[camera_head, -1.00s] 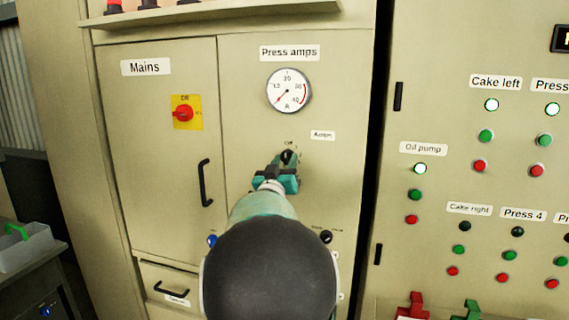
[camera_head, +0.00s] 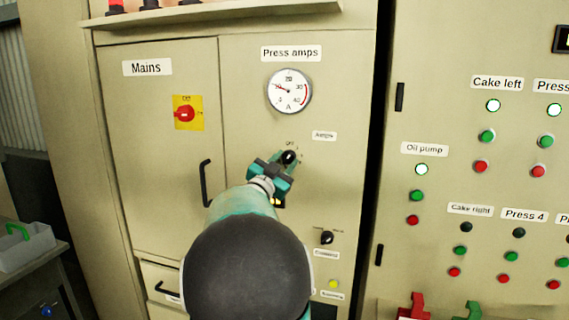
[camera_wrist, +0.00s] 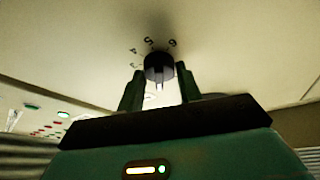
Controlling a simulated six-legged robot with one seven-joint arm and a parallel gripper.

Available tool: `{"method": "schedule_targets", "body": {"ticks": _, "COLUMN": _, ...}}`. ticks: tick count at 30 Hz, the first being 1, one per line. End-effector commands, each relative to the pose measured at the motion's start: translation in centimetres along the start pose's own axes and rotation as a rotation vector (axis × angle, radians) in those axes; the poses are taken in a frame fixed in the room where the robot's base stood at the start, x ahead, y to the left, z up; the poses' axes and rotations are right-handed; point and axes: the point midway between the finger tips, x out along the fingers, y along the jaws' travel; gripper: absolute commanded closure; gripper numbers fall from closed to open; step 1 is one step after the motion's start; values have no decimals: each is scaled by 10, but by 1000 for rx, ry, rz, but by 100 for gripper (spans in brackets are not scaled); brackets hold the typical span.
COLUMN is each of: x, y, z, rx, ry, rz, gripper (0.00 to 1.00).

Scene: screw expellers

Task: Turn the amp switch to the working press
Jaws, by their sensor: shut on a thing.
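The amp switch is a black rotary knob (camera_head: 289,157) below a small label on the panel under the "Press amps" gauge (camera_head: 289,91). It also shows in the wrist view (camera_wrist: 158,64), with numbers around it that appear upside down. My gripper (camera_head: 281,166) is at the knob, its two dark green fingers (camera_wrist: 160,76) on either side of it and shut on it. The gauge needle points up and left, near 10. Cake left (camera_head: 493,105), the press beside it and Oil pump have lit white lamps. Cake right (camera_head: 466,227) and Press 4 lamps are dark.
A yellow plate with a red Mains switch (camera_head: 185,114) and a black door handle (camera_head: 205,183) are left of my arm. Another black knob (camera_head: 327,237) is at lower right. A shelf (camera_head: 210,14) crosses the top. My arm hides the lower panel.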

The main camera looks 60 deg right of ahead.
Motion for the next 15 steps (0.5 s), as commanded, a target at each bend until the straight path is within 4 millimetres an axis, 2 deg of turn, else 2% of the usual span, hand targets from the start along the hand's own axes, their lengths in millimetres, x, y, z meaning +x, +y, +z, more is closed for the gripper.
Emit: {"method": "schedule_targets", "body": {"ticks": 15, "x": 0, "y": 0, "z": 0, "rx": 72, "ry": -7, "rz": 31, "gripper": 88}}
